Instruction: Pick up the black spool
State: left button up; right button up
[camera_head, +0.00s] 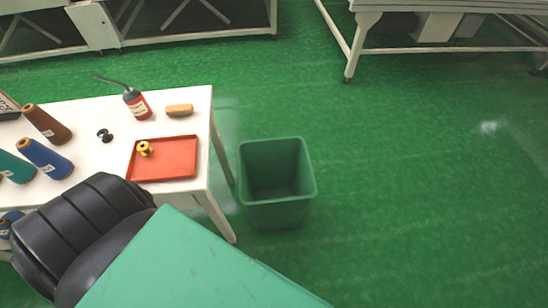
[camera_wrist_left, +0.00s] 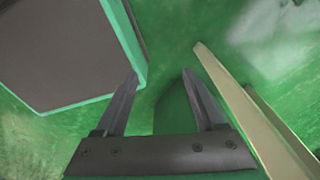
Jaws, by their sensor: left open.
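The black spool (camera_head: 105,135) is small and lies on the white table, left of the red tray and right of the brown cone. My left gripper (camera_wrist_left: 160,82) shows only in the left wrist view. Its two fingers are apart with nothing between them, over green surfaces. The spool does not show in that view. My right gripper is in neither view.
On the white table (camera_head: 85,170) are a red tray (camera_head: 170,172) with a gold spool (camera_head: 145,148), an oil can (camera_head: 137,104), a brush (camera_head: 180,110) and several thread cones. A black chair (camera_head: 75,235) and a green surface (camera_head: 190,270) stand in front. A green bin (camera_head: 277,210) is right of the table.

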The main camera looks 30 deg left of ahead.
aim_at(103, 132)
jog(key=u, duration=2.45)
jog(key=i+j+z, duration=0.1)
jog(key=j+z, duration=0.15)
jog(key=z, duration=0.2)
jog(key=j+z, duration=0.3)
jog(key=z, duration=0.2)
